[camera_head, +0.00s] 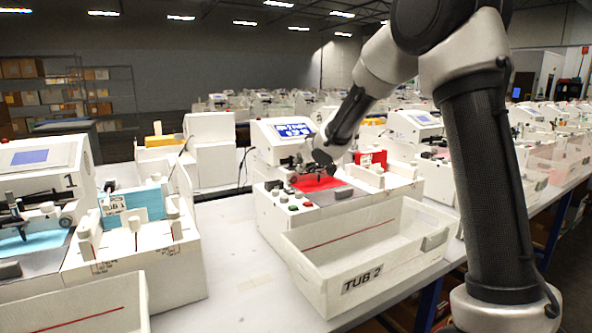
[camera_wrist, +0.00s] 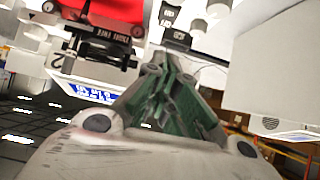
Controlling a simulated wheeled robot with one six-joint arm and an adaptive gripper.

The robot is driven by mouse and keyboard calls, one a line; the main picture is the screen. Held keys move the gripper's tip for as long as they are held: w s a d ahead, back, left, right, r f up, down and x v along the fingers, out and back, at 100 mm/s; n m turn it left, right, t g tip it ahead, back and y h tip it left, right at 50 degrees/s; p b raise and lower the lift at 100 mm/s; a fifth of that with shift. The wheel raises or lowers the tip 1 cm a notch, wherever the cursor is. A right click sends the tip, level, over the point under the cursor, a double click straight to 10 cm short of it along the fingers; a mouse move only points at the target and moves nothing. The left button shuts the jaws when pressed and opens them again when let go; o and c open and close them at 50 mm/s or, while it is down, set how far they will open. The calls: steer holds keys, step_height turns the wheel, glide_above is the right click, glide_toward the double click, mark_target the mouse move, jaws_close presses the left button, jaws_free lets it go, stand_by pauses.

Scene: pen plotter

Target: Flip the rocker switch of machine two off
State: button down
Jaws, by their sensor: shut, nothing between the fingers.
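Machine two (camera_head: 265,152) stands mid-picture in the head view, white with a lit blue display (camera_head: 294,129) and red paper (camera_head: 318,183) on its bed. In the wrist view, which looks upside down, a small black ON/OFF label (camera_wrist: 168,14) sits on its white body. A dark part that looks like the rocker switch (camera_wrist: 178,40) is just below the label; its position is unclear. My gripper (camera_wrist: 160,70) is shut and empty, its tips close to that part; I cannot tell whether they touch. In the head view my arm's end covers the switch area.
Machine one (camera_head: 40,175) with blue paper stands at left. The white table (camera_head: 230,245) is clear between them.

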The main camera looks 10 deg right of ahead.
steer(key=shift+v, duration=0.95)
steer(key=shift+w+r, duration=0.25)
steer(key=shift+w, duration=0.35)
glide_above(290, 190)
step_height(290, 190, down, 6)
steer(key=shift+d+f, duration=0.1)
step_height(290, 190, down, 2)
steer(key=shift+f, duration=0.2)
steer(key=shift+w+f, duration=0.15)
steer(key=shift+f, duration=0.45)
